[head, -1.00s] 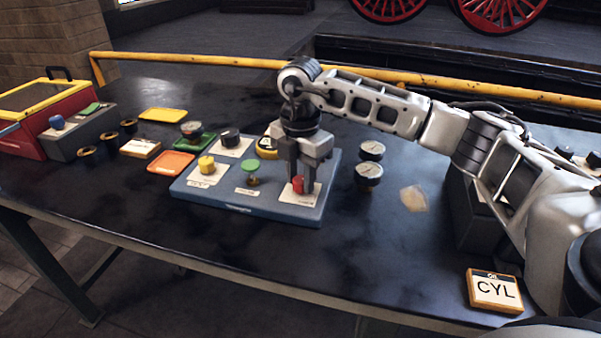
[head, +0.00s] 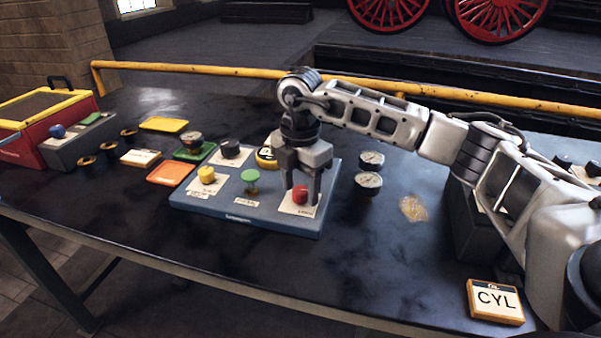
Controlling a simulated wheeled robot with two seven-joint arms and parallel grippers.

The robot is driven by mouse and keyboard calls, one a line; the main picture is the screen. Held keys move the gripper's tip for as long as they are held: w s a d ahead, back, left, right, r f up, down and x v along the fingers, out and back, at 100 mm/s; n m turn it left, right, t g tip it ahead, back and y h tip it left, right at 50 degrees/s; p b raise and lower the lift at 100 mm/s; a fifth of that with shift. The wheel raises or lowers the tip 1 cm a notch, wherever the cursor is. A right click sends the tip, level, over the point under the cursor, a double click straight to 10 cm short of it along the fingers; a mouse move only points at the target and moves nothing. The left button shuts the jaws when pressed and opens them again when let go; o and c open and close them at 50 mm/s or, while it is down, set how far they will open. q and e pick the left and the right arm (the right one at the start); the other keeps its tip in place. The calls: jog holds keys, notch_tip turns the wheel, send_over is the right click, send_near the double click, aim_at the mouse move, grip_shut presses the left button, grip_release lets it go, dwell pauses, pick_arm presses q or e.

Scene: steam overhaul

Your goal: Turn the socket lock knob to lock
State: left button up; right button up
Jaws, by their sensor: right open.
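A blue panel board (head: 270,222) lies on the dark table with several knobs on white labelled plates. A red knob (head: 300,194) is at its right front corner, a green knob (head: 250,177) in the middle, a yellow knob (head: 206,175) at left and a black knob (head: 230,148) at the back. The label text is too small to tell which is the socket lock knob. My right gripper (head: 302,198) points down over the red knob, open, with one finger on either side of it. Whether the fingers touch it, I cannot tell. My left gripper is not in view.
Two gauges (head: 368,182) stand just right of the board. A CYL block (head: 495,302) lies at the front right. The front middle of the table is clear.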

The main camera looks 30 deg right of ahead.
aim_at(301, 189)
pick_arm(q)
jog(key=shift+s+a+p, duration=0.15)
jog(key=shift+p, duration=0.35)
pick_arm(e)
notch_tip(301, 189, up, 16)
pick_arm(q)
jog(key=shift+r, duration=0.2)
pick_arm(e)
jog(key=shift+f, duration=0.1)
